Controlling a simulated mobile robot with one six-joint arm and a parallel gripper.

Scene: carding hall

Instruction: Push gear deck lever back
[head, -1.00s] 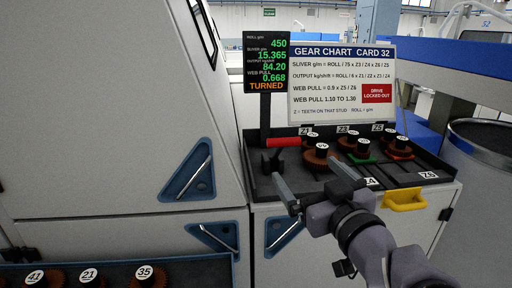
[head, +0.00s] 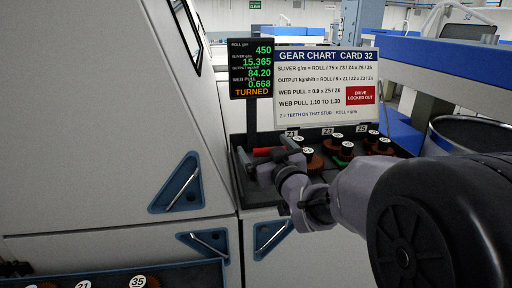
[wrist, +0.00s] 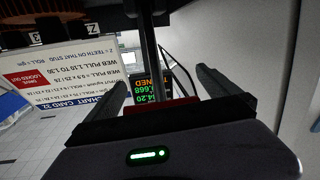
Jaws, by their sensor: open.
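The lever has a red grip (head: 268,151) lying roughly level above the black gear deck (head: 262,195), near the foot of the display post. My gripper (head: 262,158) is at the deck's left end, right at the red grip, and partly covers it in the head view. In the wrist view, a strip of the red grip (wrist: 172,104) shows between my two spread fingers, close to the palm. My gripper is open. I cannot tell whether it touches the grip. The lever's base is hidden.
A display (head: 251,70) reading TURNED stands on a dark post behind the lever. The gear chart card (head: 325,88) stands to its right, with a red DRIVE LOCKED OUT label. Several numbered gears (head: 345,150) sit on the deck. A grey machine wall (head: 100,120) is close on the left.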

